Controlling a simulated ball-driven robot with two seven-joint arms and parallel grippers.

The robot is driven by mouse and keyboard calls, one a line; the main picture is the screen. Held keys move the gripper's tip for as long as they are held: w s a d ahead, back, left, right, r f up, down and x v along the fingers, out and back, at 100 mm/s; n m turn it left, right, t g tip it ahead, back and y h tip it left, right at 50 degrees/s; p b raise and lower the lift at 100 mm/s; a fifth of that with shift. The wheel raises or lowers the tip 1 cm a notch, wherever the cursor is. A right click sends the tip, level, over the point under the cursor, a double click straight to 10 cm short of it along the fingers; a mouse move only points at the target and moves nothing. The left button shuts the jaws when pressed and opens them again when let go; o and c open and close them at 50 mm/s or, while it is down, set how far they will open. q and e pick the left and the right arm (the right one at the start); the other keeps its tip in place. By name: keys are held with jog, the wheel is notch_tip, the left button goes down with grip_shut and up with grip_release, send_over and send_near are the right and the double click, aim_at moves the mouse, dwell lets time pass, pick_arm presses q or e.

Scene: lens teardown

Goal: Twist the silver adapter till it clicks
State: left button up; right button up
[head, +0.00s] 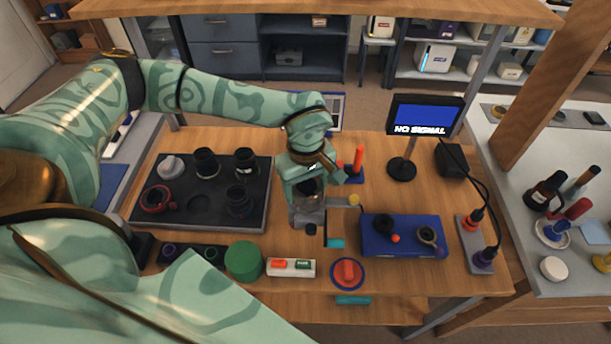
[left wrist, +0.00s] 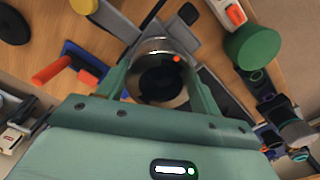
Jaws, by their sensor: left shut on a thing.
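The silver adapter (left wrist: 151,52) shows in the left wrist view as a round ring with a bright rim, a dark centre and a small red dot on its edge. My left gripper (head: 309,193) points down over the grey fixture (head: 308,216) mid-table in the head view, its fingers on both sides of the adapter and shut on it. The fingers hide much of the adapter in the head view. I cannot tell how far it is turned. My right gripper is not in view.
A dark tray (head: 183,219) with several lens parts lies left of the gripper. A blue box (head: 403,247) and the NO SIGNAL screen (head: 425,113) stand to the right. A green cylinder (head: 244,261) and a red knob (head: 347,272) sit near the front edge.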

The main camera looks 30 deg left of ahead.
pick_arm(q)
jog(key=shift+r+m+p, duration=0.1)
jog(key=shift+m+p, duration=0.4)
jog(key=shift+m, duration=0.8)
jog(key=shift+m+p, duration=0.3)
jog(key=shift+m, duration=0.1)
jog(key=shift+c, duration=1.4)
jog(key=o, duration=1.4)
